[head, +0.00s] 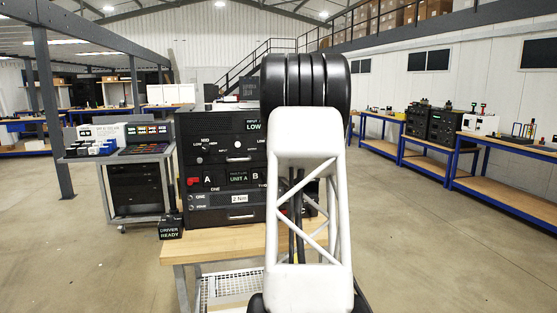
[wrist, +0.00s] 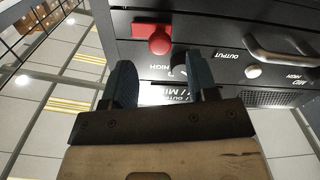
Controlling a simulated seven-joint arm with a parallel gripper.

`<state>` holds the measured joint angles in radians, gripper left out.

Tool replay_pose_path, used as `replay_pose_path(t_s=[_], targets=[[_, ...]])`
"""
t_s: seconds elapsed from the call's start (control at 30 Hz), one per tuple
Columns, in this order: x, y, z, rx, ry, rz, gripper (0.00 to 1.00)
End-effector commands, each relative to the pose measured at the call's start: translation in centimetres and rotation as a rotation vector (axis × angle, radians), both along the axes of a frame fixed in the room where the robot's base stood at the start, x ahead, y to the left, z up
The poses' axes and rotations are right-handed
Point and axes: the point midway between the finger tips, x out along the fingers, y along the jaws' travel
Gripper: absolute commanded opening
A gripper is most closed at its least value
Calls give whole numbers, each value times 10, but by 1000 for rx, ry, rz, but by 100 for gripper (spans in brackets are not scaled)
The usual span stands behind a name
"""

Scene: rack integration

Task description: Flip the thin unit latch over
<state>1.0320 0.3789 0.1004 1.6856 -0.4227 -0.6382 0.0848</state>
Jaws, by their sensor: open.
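The rack's front panel (wrist: 225,62) fills the upper part of the wrist view, with its lettering upside down. A red block with a round red knob (wrist: 158,40) sits on the panel just beyond my fingertips; I cannot tell whether it is the latch. My gripper (wrist: 160,82) has two blue fingers set apart, with nothing held between them. A small dark part of the panel shows beside the right finger. In the head view my arm hides my gripper and the right side of the rack (head: 222,215). A red part (head: 193,181) shows at the rack's left side.
A silver bar handle (wrist: 282,46) and a pale knob (wrist: 253,71) stand out from the panel, right of my fingers. The rack stands on a wooden bench (head: 200,246). A driver box (head: 170,228) reading "DRIVER READY" is at its left.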

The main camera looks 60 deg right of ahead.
Motion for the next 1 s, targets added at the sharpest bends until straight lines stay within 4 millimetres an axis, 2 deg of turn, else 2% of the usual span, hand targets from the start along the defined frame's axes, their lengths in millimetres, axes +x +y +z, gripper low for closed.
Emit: replay_pose_path(t_s=[0.5,1.0], targets=[[32,-32,0,0,0,0,53],[38,-38,0,0,0,0,53]])
